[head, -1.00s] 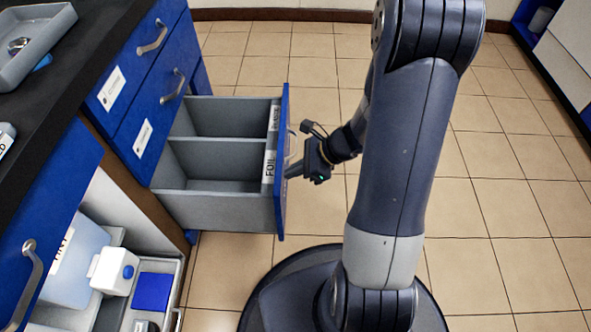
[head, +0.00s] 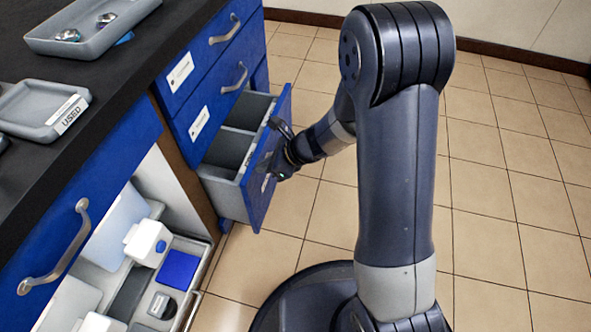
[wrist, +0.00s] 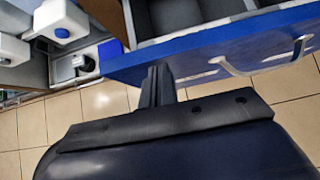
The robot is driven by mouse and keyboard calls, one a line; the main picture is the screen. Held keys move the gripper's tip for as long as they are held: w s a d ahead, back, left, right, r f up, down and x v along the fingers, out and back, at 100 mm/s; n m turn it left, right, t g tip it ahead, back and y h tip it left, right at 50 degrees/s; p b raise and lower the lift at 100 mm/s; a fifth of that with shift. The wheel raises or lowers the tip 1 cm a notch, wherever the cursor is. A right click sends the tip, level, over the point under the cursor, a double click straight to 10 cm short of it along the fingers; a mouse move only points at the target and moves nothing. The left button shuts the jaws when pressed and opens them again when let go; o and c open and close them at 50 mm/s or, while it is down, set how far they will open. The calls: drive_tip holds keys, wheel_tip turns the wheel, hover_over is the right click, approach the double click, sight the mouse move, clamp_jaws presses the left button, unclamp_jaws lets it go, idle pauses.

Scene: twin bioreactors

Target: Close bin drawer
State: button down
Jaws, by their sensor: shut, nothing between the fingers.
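The bin drawer (head: 268,160) has a blue front and grey compartments inside. It is the lowest drawer under two shut blue drawers and stands partly pulled out. In the wrist view its blue front (wrist: 200,55) spans the upper part, with a pale handle (wrist: 262,62) to the right of my fingers. My gripper (head: 272,160) is shut and empty at the drawer's front. In the wrist view the fingertips (wrist: 158,70) meet the blue front's face, left of the handle. Whether they press on it is hard to tell.
An open bay left of the drawer holds white bottles (head: 148,242) and a blue-lidded box (head: 178,269). The black counter (head: 115,85) carries a grey tray (head: 95,45) and a tray labelled USED (head: 45,110). The tiled floor (head: 490,200) to the right is clear.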

drive_tip(key=w+a+p, duration=0.2)
drive_tip(key=w+a, duration=0.2)
drive_tip(key=a, duration=0.9)
drive_tip(key=shift+w+r, duration=0.15)
drive_tip(key=shift+w, duration=0.05)
drive_tip(key=shift+a, duration=0.15)
